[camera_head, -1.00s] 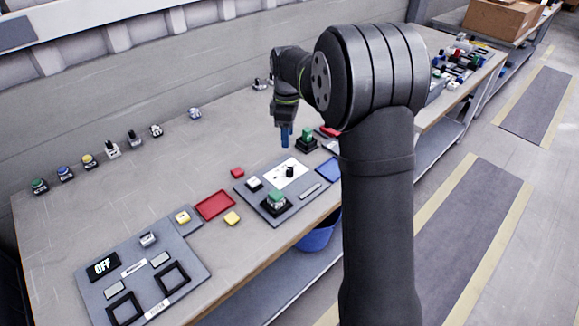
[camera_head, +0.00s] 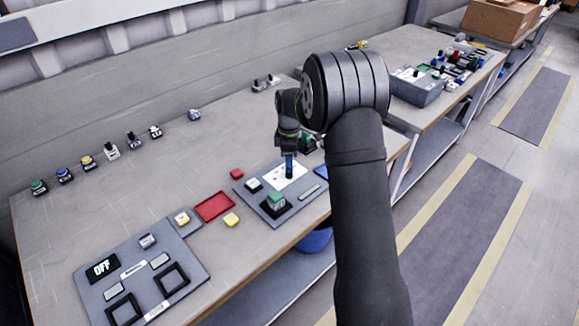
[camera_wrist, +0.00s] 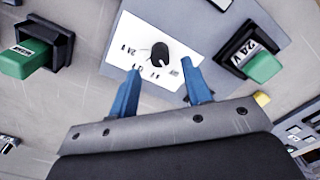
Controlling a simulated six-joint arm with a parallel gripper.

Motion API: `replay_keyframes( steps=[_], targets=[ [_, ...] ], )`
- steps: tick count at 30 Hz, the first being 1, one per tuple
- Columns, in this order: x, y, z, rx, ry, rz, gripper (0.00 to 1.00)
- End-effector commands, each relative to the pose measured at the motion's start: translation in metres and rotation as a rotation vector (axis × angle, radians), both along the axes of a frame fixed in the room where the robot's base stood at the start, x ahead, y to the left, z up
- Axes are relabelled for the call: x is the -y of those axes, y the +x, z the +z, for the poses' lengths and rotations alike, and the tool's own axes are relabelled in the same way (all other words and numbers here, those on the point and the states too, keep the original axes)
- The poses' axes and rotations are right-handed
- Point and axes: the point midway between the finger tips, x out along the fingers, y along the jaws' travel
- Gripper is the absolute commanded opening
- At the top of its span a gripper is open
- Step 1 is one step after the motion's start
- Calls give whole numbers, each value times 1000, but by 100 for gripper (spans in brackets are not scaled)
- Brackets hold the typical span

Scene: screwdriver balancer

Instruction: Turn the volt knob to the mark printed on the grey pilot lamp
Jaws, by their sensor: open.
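The volt knob (camera_wrist: 160,53) is small and black, on a white printed dial plate (camera_wrist: 203,20) in the wrist view; some "V" markings show around it. In the head view the plate (camera_head: 297,172) shows, but my gripper (camera_head: 289,168) hides most of the knob. In the wrist view my gripper (camera_wrist: 160,68) is open, its two blue fingers either side of the knob and just short of it; contact cannot be told. A green block on a black base, labelled "24 V" (camera_wrist: 257,48), is at right. I cannot tell which item is the grey pilot lamp.
Another green block (camera_wrist: 28,58) stands at left in the wrist view. A red tray (camera_head: 214,206) and yellow block (camera_head: 232,219) lie left of the dial board. An "OFF" panel (camera_head: 102,267) is at front left. Several small buttons line the bench back.

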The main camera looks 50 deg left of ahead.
Motion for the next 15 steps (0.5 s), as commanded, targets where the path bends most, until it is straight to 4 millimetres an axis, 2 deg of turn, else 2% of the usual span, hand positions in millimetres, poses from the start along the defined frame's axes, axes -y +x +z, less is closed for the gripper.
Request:
replay_keyframes(
  steps=[3, 6, 15],
  targets=[
    [0, 0, -19, -1, -1, 0, 45],
    [0, 0, -28, 0, 0, 0, 45],
    [0, 0, -36, 0, 1, 0, 45]
  ],
)
